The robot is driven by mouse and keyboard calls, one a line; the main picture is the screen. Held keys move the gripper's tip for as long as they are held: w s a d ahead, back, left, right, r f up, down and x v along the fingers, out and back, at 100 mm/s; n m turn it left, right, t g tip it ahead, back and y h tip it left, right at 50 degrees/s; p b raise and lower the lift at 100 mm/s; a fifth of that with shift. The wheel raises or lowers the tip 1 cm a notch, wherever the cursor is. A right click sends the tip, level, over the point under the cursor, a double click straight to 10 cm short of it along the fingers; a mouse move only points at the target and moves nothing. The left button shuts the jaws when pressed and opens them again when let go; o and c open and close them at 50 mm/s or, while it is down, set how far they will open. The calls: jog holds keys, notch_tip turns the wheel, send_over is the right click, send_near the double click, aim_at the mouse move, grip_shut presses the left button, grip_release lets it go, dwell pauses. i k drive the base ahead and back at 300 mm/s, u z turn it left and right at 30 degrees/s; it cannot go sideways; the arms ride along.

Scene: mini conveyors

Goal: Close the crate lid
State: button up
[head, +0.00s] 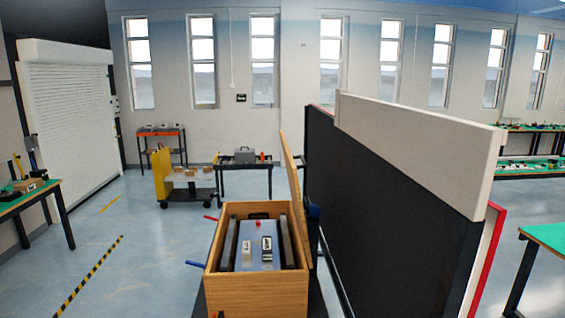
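A wooden crate (256,292) stands in the lower middle of the head view. Its lid (291,167) is open and stands nearly upright along the crate's right side, seen almost edge-on. Inside the crate is a blue-grey block (256,257) with a small red knob and two small pale and dark devices on top. Dark bars run along both sides of it. My gripper is not in view.
A large dark panel (385,205) with a pale top board rises close to the right of the lid. Red (211,218) and blue (195,263) handles stick out left of the crate. A yellow-ended cart (188,187) stands behind. Floor at left is open.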

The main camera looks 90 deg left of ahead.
aim_at(298, 186)
jog(key=z, duration=0.35)
jog(key=k, duration=0.1)
jog(key=u, duration=2.6)
jog(key=k, duration=0.6)
jog(key=z, duration=0.1)
jog(key=i, duration=0.55)
